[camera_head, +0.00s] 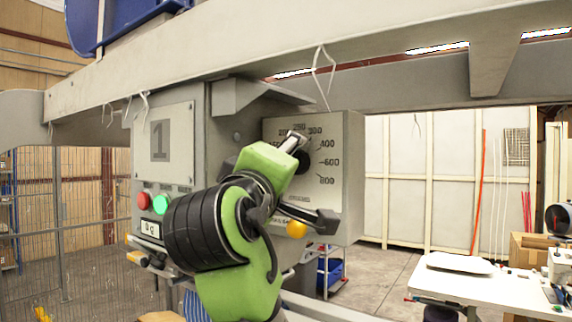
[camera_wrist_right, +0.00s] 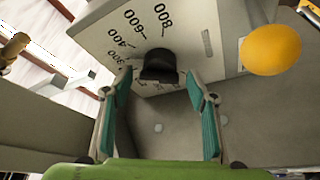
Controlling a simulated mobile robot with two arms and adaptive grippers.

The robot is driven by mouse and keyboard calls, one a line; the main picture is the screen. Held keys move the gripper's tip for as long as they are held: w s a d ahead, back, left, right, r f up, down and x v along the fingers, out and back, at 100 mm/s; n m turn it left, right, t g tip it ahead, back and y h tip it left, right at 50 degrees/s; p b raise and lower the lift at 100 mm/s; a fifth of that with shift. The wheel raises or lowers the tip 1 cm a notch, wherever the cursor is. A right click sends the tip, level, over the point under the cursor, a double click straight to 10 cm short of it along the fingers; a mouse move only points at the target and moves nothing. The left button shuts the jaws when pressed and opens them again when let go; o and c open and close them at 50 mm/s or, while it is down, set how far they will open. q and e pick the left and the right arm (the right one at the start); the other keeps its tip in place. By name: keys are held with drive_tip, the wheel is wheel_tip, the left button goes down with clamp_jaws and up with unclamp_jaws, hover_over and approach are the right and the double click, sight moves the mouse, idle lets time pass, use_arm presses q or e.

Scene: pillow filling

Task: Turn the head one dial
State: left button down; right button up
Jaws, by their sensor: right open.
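The head one dial is a black knob (camera_wrist_right: 159,66) on a pale face plate (camera_wrist_right: 95,38) printed with a number scale. In the head view the plate (camera_head: 345,150) is on the side of the grey box, and the dark knob (camera_head: 303,162) is partly hidden behind my gripper. My right gripper (camera_wrist_right: 158,82) is open, with its teal-padded fingers on either side of the knob in the wrist view. A gap shows between each finger and the knob; I cannot tell whether the tips touch the plate. In the head view the right gripper (camera_head: 308,180) is in front of the plate. My left gripper is not in view.
A yellow-orange ball knob (camera_head: 297,229) is just below the plate and also shows in the wrist view (camera_wrist_right: 270,50). A red button (camera_head: 144,201) and a green button (camera_head: 161,204) sit under the "1" sign (camera_head: 160,142). A beam (camera_head: 330,50) passes overhead. A white table (camera_head: 480,288) stands right.

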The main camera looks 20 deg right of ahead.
drive_tip(key=shift+s, duration=0.1)
drive_tip(key=v, duration=1.1)
drive_tip(key=shift+s+a, duration=0.3)
drive_tip(key=shift+f, duration=0.1)
